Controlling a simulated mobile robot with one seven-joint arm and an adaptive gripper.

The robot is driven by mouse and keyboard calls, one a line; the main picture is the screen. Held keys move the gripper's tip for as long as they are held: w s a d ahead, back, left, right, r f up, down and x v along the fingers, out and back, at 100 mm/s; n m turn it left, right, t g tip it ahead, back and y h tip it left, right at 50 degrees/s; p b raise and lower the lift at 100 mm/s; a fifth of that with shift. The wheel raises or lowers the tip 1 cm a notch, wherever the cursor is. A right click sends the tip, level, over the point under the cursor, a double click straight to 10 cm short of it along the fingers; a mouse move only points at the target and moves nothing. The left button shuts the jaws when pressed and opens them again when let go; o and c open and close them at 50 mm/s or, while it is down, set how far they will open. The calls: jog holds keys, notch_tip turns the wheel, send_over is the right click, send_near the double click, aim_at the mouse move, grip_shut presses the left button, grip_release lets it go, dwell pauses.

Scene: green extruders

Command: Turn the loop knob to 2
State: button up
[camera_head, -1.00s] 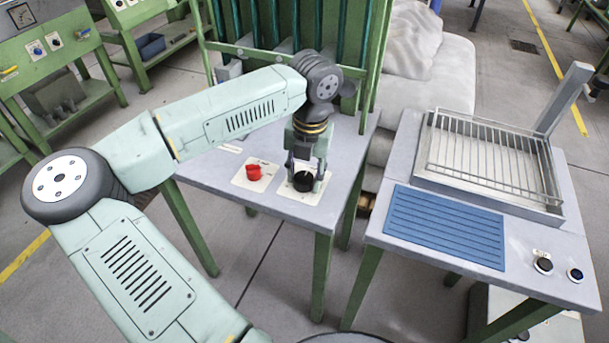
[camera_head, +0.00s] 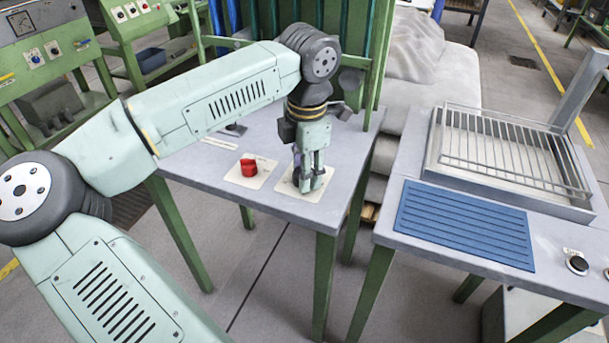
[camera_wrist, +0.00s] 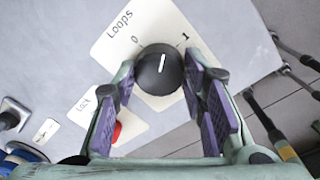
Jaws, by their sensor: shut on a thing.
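The loop knob (camera_wrist: 160,71) is a round black dial with a white pointer line, on a pale plate (camera_wrist: 112,45) marked "Loops". In the wrist view the line points up, between the printed 0 and 1; no 2 is visible. My gripper (camera_head: 308,181) reaches down over this plate (camera_head: 285,184) in the head view. In the wrist view its purple-padded fingers are shut on the knob, one at each side.
A red knob (camera_head: 249,168) sits on its own plate, close left of the loop knob; the "Lock" plate (camera_wrist: 87,103) is partly hidden in the wrist view. The table (camera_head: 215,166) is otherwise fairly clear. A second table with a wire rack (camera_head: 510,150) stands to the right.

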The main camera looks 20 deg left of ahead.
jog(key=m+b, duration=0.2)
jog(key=m, duration=0.3)
jog(key=shift+f+m, duration=0.1)
jog(key=shift+m, duration=0.2)
jog(key=m+b, duration=0.1)
jog(key=m, duration=0.4)
jog(key=shift+h, duration=0.4)
jog(key=m+b, duration=0.1)
jog(key=m, duration=0.4)
jog(key=shift+m, duration=0.4)
jog(key=shift+a+m, duration=0.1)
jog(key=shift+m, duration=2.1)
jog(key=o, duration=1.2)
